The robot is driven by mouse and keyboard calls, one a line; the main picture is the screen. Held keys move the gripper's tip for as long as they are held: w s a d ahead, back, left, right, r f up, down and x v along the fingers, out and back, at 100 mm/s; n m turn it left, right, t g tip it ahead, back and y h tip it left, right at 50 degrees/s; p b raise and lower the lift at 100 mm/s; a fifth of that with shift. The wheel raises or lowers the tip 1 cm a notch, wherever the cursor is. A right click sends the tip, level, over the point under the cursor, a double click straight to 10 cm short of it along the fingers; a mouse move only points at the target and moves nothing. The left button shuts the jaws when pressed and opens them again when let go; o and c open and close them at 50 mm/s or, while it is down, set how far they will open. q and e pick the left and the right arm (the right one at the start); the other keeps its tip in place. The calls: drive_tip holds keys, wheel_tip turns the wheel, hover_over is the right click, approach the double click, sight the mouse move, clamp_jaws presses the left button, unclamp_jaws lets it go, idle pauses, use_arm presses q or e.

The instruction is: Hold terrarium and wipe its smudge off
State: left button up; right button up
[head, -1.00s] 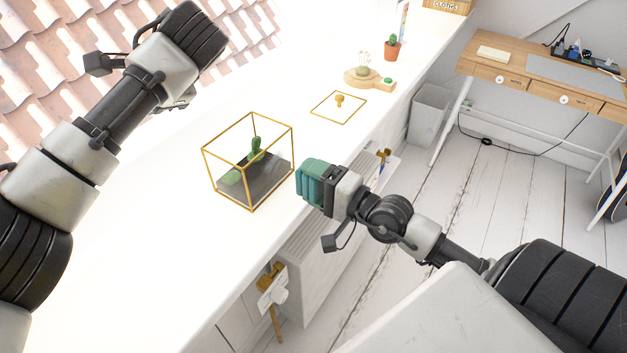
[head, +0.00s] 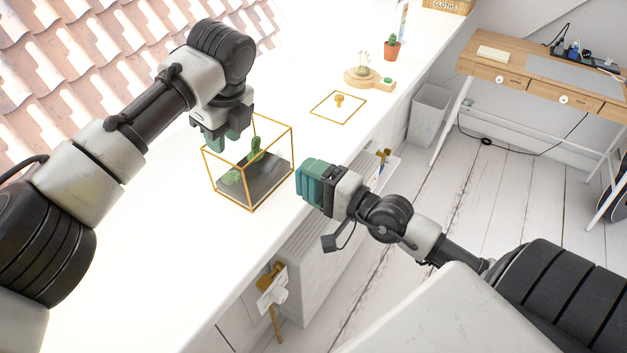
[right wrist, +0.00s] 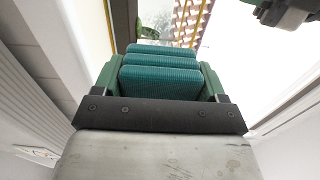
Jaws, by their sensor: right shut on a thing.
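The terrarium (head: 262,185) is a glass box with gold edges on the white counter, open at the top, with small green plants and dark ground inside. My left gripper (head: 222,138) points down at its far left top edge, fingers apart; whether they touch the frame I cannot tell. My right gripper (head: 318,186) is shut on a teal folded cloth (right wrist: 160,77), just right of the terrarium at the counter's front edge. The cloth faces the terrarium's glass, seemingly with a small gap. A pale blotchy patch (right wrist: 160,15) shows beyond the cloth in the right wrist view; it may be the smudge.
A gold-edged lid (head: 338,107) with a knob lies flat behind the terrarium. Further back are a wooden stand (head: 368,78) and a potted cactus (head: 392,48). The counter left of the terrarium is clear. A grey bin (head: 430,113) stands on the floor.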

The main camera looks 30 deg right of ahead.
use_arm(q)
hover_over(232, 191)
drive_tip(key=shift+s+d+x, duration=0.1)
drive_tip(key=shift+s+x, duration=0.05)
drive_tip(key=shift+x, duration=1.1)
drive_tip(key=shift+s+d+x, duration=0.1)
drive_tip(key=shift+s+x, duration=0.05)
drive_tip(key=shift+x, duration=1.1)
drive_tip(key=shift+s+d+x, duration=0.15)
drive_tip(key=shift+x, duration=1.15)
drive_tip(key=shift+c, duration=0.4)
clamp_jaws()
drive_tip(key=shift+s+f, duration=0.1)
drive_tip(key=shift+f, duration=0.25)
